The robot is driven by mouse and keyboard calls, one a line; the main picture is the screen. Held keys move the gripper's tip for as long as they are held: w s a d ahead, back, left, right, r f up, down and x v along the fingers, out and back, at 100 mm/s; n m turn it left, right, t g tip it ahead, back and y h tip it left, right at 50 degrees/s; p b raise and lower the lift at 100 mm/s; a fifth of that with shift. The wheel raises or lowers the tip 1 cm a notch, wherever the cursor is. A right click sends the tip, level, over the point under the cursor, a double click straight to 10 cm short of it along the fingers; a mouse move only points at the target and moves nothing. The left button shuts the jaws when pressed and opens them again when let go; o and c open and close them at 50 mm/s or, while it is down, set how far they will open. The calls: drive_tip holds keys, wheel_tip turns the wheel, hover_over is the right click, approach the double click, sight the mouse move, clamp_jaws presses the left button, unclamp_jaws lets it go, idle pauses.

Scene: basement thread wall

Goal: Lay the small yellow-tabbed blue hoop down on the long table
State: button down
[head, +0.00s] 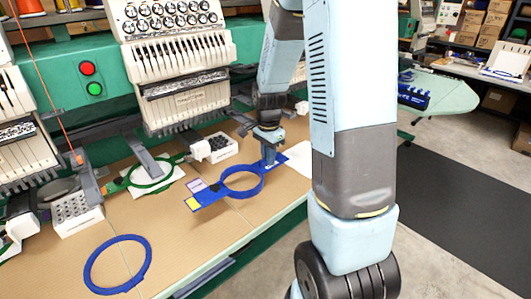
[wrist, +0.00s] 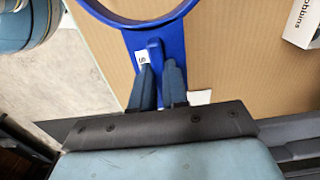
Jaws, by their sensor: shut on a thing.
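The small blue hoop (head: 210,194) has a yellow tab (head: 193,204) at its left end. My gripper (head: 269,153) is shut on the blue bracket at the hoop's right end. In the wrist view, my gripper (wrist: 160,68) has its two fingers on the blue bracket (wrist: 137,42), which carries a small white label. Part of the ring is cut off at the top there. The hoop is roughly level over the brown top of the long table (head: 180,235). I cannot tell whether it touches the table or hangs just above it.
A larger blue hoop (head: 91,272) lies at the table's front left. A green hoop (head: 134,184) on white cloth sits under the embroidery machine (head: 175,75). Bare tabletop lies between the hoops.

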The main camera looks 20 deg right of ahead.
drive_tip(key=shift+a+f, duration=0.1)
drive_tip(key=shift+f, duration=2.45)
drive_tip(key=shift+s+f, duration=0.1)
drive_tip(key=c, duration=1.1)
unclamp_jaws()
drive_tip(key=shift+o, duration=0.2)
wheel_tip(320, 180, up, 13)
drive_tip(key=shift+f, duration=0.1)
drive_tip(key=shift+r, duration=0.45)
